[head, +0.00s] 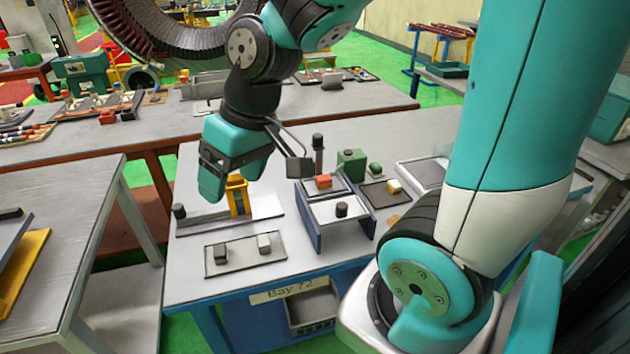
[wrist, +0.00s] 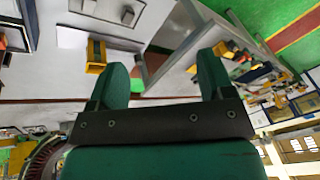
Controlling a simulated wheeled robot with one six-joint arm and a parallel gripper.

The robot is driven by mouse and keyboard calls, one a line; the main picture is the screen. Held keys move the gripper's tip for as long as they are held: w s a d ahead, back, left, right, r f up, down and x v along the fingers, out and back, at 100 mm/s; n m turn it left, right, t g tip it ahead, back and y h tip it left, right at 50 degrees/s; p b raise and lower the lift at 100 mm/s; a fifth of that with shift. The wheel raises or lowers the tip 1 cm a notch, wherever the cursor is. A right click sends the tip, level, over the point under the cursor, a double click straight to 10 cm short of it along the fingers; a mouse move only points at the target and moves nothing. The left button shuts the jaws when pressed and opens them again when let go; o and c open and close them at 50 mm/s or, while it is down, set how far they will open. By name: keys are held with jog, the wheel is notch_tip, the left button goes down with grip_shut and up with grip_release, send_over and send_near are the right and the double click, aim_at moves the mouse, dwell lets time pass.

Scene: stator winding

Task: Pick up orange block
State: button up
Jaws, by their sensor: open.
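An orange-red block (head: 323,181) sits on a small dark-framed tray (head: 341,190) at the back of the raised blue-sided stand in the head view. A smaller tan-orange block (head: 393,220) lies on the table to its right, beside my arm. My gripper (head: 232,180) is open and empty, above the table to the left of the orange-red block and apart from it. In the wrist view my gripper's two fingers (wrist: 165,75) are spread with nothing between them. A bit of orange shows at that view's left edge; I cannot tell what it is.
A yellow bracket (head: 238,196) stands just below my gripper; it also shows in the wrist view (wrist: 95,57). A dark post (head: 318,152) and a green block (head: 351,164) stand behind the orange-red block. A tray (head: 244,266) with two small blocks lies in front.

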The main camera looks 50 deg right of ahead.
jog(key=w+d+f+m+t+h, duration=0.1)
jog(key=w+d+f+m, duration=0.15)
jog(key=d, duration=0.45)
jog(key=w+d+f+m+h, duration=0.2)
jog(key=w+d, duration=0.1)
jog(key=d, duration=0.4)
jog(key=m+h+b, duration=0.1)
jog(key=m+h, duration=0.1)
jog(key=m, duration=0.2)
send_near(325, 179)
jog(key=p+x, duration=0.2)
jog(key=x, duration=0.1)
jog(key=shift+w+a+f, duration=0.15)
jog(key=shift+f, duration=0.05)
jog(key=shift+p+x, duration=1.25)
jog(key=shift+x, duration=2)
jog(key=c, duration=1)
